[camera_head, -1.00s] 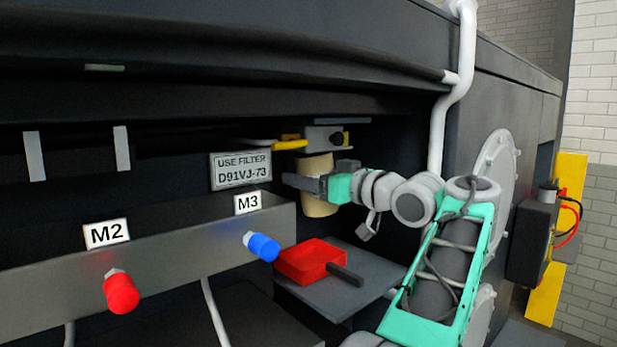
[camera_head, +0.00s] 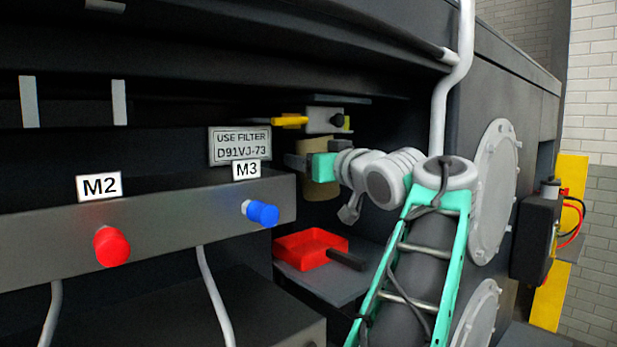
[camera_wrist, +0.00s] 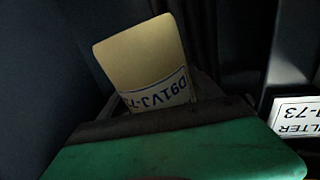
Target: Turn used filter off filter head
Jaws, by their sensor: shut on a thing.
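The used filter (camera_head: 318,190) is a tan cylinder below the grey filter head (camera_head: 321,121) in the dark recess. My gripper (camera_head: 306,163) is shut on the filter's side, with the fingers across its middle. The filter looks upright and close under the head; I cannot tell whether they touch. In the wrist view, the filter (camera_wrist: 142,58) shows its tan surface and a white label reading D91VJ-7, partly cut off by my gripper (camera_wrist: 165,112). The side of the filter away from the cameras is hidden.
A red tray (camera_head: 290,252) sits on a grey shelf below the filter. A yellow handle (camera_head: 289,121) is left of the filter head. The USE FILTER sign (camera_head: 240,146), blue knob (camera_head: 263,214) and red knob (camera_head: 112,247) are to the left. A white pipe (camera_head: 440,110) runs down at right.

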